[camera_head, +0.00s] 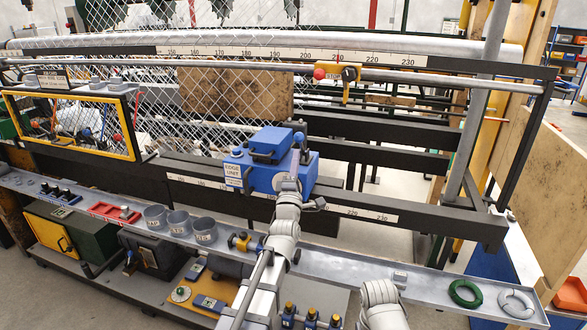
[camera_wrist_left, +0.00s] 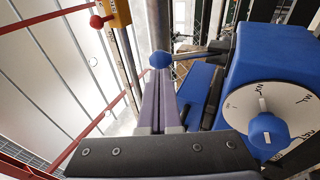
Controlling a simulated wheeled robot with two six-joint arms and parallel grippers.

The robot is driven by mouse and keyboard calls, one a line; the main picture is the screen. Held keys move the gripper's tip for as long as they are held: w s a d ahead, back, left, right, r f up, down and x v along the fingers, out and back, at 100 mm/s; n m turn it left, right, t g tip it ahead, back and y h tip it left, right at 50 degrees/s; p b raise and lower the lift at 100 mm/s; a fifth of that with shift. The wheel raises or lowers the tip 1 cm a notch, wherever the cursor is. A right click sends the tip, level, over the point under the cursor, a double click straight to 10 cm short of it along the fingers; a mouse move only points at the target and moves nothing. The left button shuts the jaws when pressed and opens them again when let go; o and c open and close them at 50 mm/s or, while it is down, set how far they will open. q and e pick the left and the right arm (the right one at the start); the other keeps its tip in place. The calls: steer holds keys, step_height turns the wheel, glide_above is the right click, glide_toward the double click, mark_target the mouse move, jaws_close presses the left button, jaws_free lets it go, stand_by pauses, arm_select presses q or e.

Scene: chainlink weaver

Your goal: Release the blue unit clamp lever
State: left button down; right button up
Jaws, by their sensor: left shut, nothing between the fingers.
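The blue edge unit (camera_head: 247,172) sits on the black rail in the middle of the head view. In the left wrist view its blue body (camera_wrist_left: 262,65) fills the right side. The clamp lever is a dark rod (camera_wrist_left: 190,55) with a round blue knob (camera_wrist_left: 160,60), reaching left from the unit. My left gripper (camera_head: 296,158) is in front of the unit's right side. Its purple fingers (camera_wrist_left: 160,95) are shut with nothing between them, and their tips appear close to the knob. I cannot tell whether they touch it. My right gripper is out of view.
A white dial (camera_wrist_left: 245,108) with a blue knob is on the unit's side. A yellow rail block (camera_head: 350,75) with a red knob stands right of the unit. Chain-link mesh (camera_head: 215,80) hangs behind. Grey cups (camera_head: 178,222) and green wire (camera_head: 465,292) lie on the front tray.

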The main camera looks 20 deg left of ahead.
mark_target(298, 141)
arm_select(q)
steer(key=p+x, duration=0.1)
steer(key=x, duration=0.2)
steer(key=shift+w+r, duration=0.1)
steer(key=shift+w, duration=0.15)
